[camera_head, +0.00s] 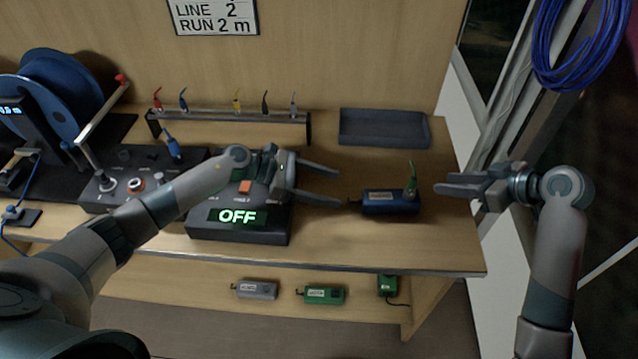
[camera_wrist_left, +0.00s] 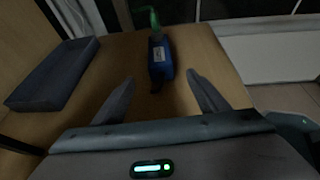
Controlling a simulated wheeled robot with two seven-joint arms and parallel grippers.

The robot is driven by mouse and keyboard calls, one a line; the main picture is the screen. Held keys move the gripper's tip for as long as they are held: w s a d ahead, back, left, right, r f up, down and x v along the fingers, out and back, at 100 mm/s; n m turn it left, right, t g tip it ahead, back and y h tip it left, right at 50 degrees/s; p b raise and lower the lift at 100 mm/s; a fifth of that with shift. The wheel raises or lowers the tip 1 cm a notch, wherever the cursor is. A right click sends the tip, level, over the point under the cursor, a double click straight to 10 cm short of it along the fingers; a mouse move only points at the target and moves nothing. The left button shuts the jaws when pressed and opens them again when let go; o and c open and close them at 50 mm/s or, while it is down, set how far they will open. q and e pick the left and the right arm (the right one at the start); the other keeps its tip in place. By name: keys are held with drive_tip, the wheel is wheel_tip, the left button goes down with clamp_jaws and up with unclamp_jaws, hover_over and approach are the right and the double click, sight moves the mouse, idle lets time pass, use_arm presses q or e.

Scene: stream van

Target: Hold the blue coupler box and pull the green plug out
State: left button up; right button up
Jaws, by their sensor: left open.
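The blue coupler box (camera_head: 388,206) lies on the bench near its right end, with a pale label on its side. The green plug (camera_head: 411,184) stands up from the box's right end. My left gripper (camera_head: 339,188) is open and empty, just left of the box, its fingers pointing at it. In the left wrist view the box (camera_wrist_left: 160,62) lies ahead between the open fingers, with the green plug (camera_wrist_left: 150,20) at its far end. My right gripper (camera_head: 448,183) is to the right of the plug, pointing left, its fingertips apart and nothing between them.
A dark tray (camera_head: 384,142) lies behind the box. A black control unit with an OFF display (camera_head: 238,217) stands under my left arm. A rack (camera_head: 230,129) of small coloured plugs is at the back. Grey and green boxes (camera_head: 324,295) lie on the lower shelf.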

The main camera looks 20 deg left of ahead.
sight(377, 199)
use_arm(q)
drive_tip(key=x, duration=1.4)
drive_tip(key=shift+w+d, duration=0.1)
drive_tip(key=shift+d, duration=0.15)
